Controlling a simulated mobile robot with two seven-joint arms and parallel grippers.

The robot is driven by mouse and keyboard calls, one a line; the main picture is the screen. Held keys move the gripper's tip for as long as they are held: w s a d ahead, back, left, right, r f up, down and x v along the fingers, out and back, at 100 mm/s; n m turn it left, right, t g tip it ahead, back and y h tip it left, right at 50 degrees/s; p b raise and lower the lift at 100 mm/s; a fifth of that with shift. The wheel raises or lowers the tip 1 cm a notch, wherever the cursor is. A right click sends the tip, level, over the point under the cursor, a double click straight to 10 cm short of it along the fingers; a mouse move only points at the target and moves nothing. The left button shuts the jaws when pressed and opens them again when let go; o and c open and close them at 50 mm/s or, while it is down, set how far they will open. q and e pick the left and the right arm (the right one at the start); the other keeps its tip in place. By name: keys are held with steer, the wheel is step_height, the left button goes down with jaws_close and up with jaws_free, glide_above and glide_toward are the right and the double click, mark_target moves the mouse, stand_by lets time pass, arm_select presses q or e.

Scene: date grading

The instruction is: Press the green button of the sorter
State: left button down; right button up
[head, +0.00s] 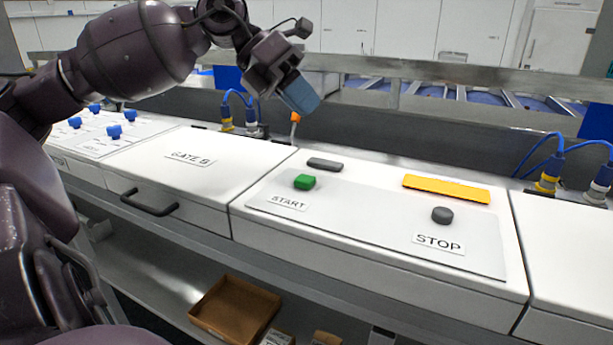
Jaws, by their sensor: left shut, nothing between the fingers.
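The green button (304,182) sits on the sorter's white control panel (350,222), just above a label reading START. My left gripper (301,97) is shut and empty, with blue fingers pointing down and to the right. In the picture it is above the green button and apart from it. A dark grey round button (442,215) sits on the right of the panel above a label reading STOP. My right gripper is not in view.
A yellow strip (446,188) and a dark grey bar (324,164) lie on the panel's far part. Blue cables with yellow connectors (548,177) rise behind at right. A GATE B cover (190,158) with a handle (150,205) is left. A cardboard box (235,308) is below.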

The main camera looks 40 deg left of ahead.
mark_target(305, 176)
arm_select(q)
step_height(305, 176, down, 8)
steer(key=b, duration=0.4)
steer(key=shift+w+f, duration=0.15)
steer(key=shift+f+b, duration=0.25)
steer(key=shift+b, duration=0.1)
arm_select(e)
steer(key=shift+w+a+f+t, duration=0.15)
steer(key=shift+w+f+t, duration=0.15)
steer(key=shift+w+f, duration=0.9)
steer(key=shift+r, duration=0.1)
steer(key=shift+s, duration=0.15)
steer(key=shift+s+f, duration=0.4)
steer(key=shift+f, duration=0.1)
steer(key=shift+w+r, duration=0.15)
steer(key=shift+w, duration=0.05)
